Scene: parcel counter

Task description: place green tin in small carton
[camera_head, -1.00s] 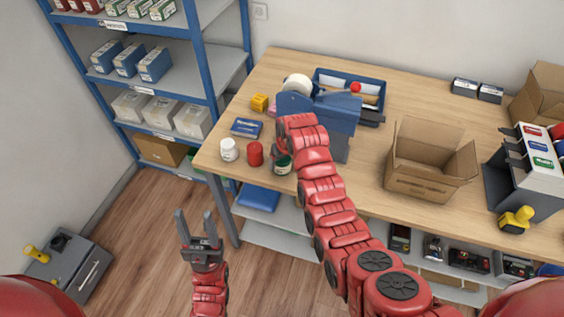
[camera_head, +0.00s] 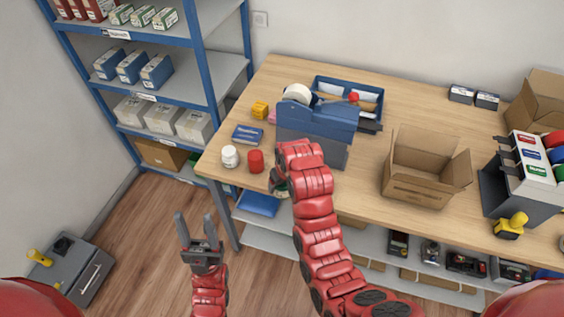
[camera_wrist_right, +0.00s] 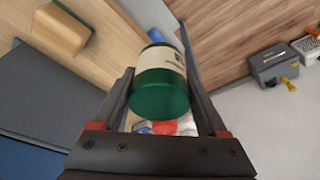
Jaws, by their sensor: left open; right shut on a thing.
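The green tin (camera_wrist_right: 160,92), with a cream label, sits between the fingers of my right gripper (camera_wrist_right: 165,100) in the right wrist view. The right gripper is shut on it. In the head view only a bit of the tin (camera_head: 283,190) shows below the right gripper (camera_head: 278,183), near the table's front edge; my arm hides the rest. The small carton (camera_head: 418,188) is an open brown box with flaps up, on the table to the right of my right arm. My left gripper (camera_head: 197,237) is open and empty, in front of the table, over the floor.
A red tin (camera_head: 256,161) and a white bottle (camera_head: 230,157) stand left of my right gripper. A blue-grey dispenser (camera_head: 315,122) stands behind it. A dark rack (camera_head: 510,185) and a larger carton (camera_head: 540,103) are right of the small carton. Bare tabletop lies between dispenser and carton.

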